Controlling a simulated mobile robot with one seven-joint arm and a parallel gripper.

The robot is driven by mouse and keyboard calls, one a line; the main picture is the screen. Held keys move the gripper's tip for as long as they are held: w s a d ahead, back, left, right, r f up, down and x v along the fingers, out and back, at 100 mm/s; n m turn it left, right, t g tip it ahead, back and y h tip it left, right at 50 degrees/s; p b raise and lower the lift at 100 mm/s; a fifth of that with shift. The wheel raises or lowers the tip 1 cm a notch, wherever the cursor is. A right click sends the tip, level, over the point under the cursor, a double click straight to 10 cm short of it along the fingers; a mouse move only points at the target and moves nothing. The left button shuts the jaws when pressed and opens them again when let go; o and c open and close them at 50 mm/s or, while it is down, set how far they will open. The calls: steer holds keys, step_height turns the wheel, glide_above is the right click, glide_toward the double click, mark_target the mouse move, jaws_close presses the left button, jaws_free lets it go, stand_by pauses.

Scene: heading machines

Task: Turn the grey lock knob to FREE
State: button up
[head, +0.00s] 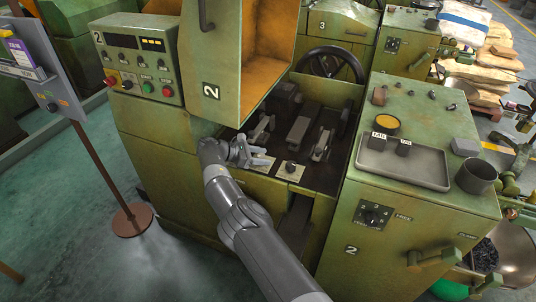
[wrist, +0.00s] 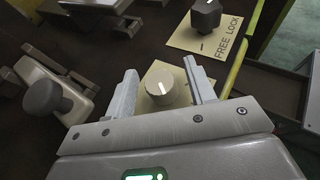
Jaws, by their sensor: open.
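A light grey round knob (wrist: 166,86) with a white pointer line sits on a beige plate in the wrist view. The line runs nearly up and down in the picture. My gripper (wrist: 160,66) is open, with one finger on each side of this knob and a visible gap to each. The knob's plate is mostly covered, so its label cannot be read. In the head view my gripper (head: 253,153) is over the left plate (head: 262,162), and the grey knob cannot be made out there.
A dark faceted knob (wrist: 206,17) sits on a neighbouring plate (wrist: 218,42) marked FREE LOCK; it also shows in the head view (head: 291,167). A dark grey round knob (wrist: 43,97) stands on a lever at left. The orange-lined guard (head: 270,60) rises behind my gripper.

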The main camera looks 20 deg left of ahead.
steer(key=shift+n+t+y, duration=0.5)
steer(key=shift+n+t, duration=0.2)
